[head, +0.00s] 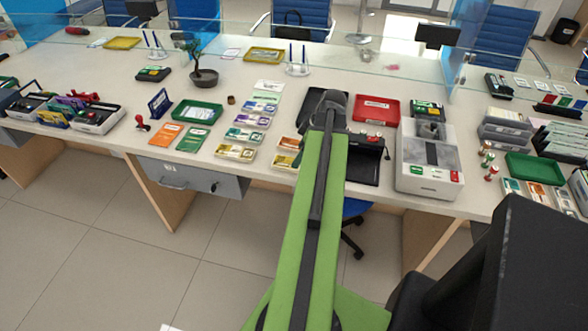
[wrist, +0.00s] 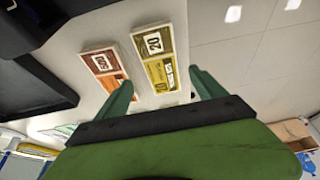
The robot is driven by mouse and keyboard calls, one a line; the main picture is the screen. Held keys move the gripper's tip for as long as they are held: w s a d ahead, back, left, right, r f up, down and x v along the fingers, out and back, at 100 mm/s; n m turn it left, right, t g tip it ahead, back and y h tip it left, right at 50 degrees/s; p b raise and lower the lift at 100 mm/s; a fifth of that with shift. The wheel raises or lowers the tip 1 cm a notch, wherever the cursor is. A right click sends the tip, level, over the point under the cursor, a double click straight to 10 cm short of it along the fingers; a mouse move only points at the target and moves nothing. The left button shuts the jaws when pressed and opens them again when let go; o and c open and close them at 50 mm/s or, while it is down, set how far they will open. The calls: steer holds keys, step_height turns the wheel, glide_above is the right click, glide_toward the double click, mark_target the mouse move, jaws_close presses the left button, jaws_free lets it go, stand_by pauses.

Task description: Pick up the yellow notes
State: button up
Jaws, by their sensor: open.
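The yellow notes (wrist: 158,58), a flat bundle marked 20, lie on the counter in the wrist view, close to its edge. In the head view a yellow bundle (head: 284,162) lies at the counter's front edge, just left of my arm. My gripper (wrist: 161,79) is open and empty, its two green fingers pointing toward the notes. The near end of the bundle shows between the fingertips; I cannot tell how far above the counter they are. In the head view my gripper is hidden behind my arm.
Orange notes (wrist: 105,66) marked 500 lie beside the yellow bundle. More note bundles (head: 243,134) stand in a row to the left, including another yellow one (head: 235,152). A red tray (head: 376,110) and a grey-white box (head: 428,180) are right of my arm.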

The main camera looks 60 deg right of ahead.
steer(key=b+x, duration=0.4)
steer(key=x, duration=0.1)
steer(key=shift+s+a+f+b, duration=0.1)
steer(key=shift+s+f+b, duration=0.1)
steer(key=shift+b, duration=0.1)
steer(key=shift+r, duration=0.2)
steer(key=shift+w, duration=0.1)
steer(key=shift+c, duration=0.4)
steer(key=c, duration=1.4)
